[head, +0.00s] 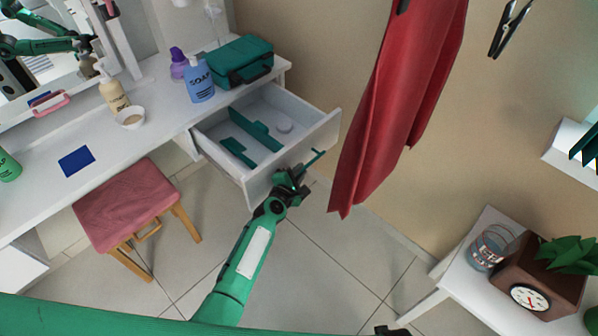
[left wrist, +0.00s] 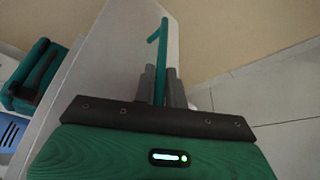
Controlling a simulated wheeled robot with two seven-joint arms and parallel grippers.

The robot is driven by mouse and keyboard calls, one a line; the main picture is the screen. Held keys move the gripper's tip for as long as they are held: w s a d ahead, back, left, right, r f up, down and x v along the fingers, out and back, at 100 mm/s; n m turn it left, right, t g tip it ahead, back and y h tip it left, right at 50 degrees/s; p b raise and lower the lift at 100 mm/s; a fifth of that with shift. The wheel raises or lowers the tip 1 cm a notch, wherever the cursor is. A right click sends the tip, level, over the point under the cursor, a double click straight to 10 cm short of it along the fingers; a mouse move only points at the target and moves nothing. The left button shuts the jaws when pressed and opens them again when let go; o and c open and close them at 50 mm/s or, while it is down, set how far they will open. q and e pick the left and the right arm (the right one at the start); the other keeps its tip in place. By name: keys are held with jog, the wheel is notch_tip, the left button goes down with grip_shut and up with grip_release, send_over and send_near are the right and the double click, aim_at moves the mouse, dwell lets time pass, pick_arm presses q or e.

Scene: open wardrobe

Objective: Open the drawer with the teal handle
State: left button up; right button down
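The white drawer (head: 230,172) under the white dressing table is pulled out, and its inside shows. My left gripper (head: 297,175) is at the drawer front. In the left wrist view its two fingers (left wrist: 160,85) sit close on either side of the handle, shut on it. A dark part at the bottom edge of the head view seems to be my right gripper (head: 392,331), mostly cut off.
A teal case (head: 238,61), a blue soap bottle (head: 199,80) and a white bowl (head: 130,118) stand on the dressing table (head: 40,190). A pink stool (head: 125,205) is left of my arm. Red cloth (head: 390,110) hangs right of the drawer. Tiled floor (head: 335,265) is clear between.

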pick_arm(q)
jog(key=o, duration=0.3)
jog(key=shift+o, duration=0.2)
jog(key=shift+s, duration=0.1)
